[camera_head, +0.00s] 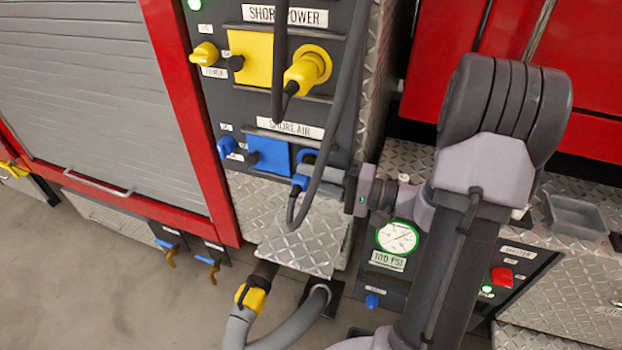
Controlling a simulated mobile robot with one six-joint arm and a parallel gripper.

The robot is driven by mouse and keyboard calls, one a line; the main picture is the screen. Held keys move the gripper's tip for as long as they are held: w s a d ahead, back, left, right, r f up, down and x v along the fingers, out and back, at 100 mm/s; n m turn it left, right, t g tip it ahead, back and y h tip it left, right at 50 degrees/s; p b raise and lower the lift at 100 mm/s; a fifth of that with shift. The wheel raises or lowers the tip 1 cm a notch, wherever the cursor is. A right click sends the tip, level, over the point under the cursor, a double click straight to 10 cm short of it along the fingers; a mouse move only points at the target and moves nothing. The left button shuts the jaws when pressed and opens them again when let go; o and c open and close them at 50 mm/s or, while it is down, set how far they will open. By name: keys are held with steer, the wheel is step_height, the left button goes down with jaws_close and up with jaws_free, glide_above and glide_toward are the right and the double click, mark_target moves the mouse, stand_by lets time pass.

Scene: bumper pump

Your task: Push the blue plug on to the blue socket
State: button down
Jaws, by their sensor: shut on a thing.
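The blue plug (300,182) is at the lower right of the SHORE AIR panel, with a dark cable looping down below it. My gripper (318,187) reaches in from the right and is shut on the plug; its fingers are partly hidden by a hanging dark cable. The blue socket (309,158) shows just above and behind the plug, to the right of a square blue cover (269,154). The plug and socket overlap in this view, and I cannot tell whether they touch.
The yellow plug (304,72) sits in the SHORE POWER socket above. A thick dark cable hangs in front of the panel. A diamond-plate step (305,240) juts out below. A pressure gauge (397,237) is at the lower right, beside my arm.

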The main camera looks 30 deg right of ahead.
steer(key=shift+d, duration=0.1)
steer(key=c, duration=1)
jaws_free()
steer(key=p+v, duration=0.5)
steer(key=v, duration=1.2)
steer(key=s+a+r+n+g+h, duration=0.1)
steer(key=a+r+n+g+h, duration=0.1)
steer(key=a, duration=0.7)
steer(key=s+a+r+n+g+h, duration=0.1)
steer(key=a+r+n+g+h, duration=0.1)
steer(key=a, duration=0.8)
steer(key=s+a+r+n+g+h, duration=0.1)
steer(key=a+r+g+h, duration=0.3)
steer(key=a, duration=0.6)
steer(key=shift+s+r+n+h, duration=0.15)
steer(key=shift+r+n+h, duration=0.35)
steer(key=shift+r, duration=0.05)
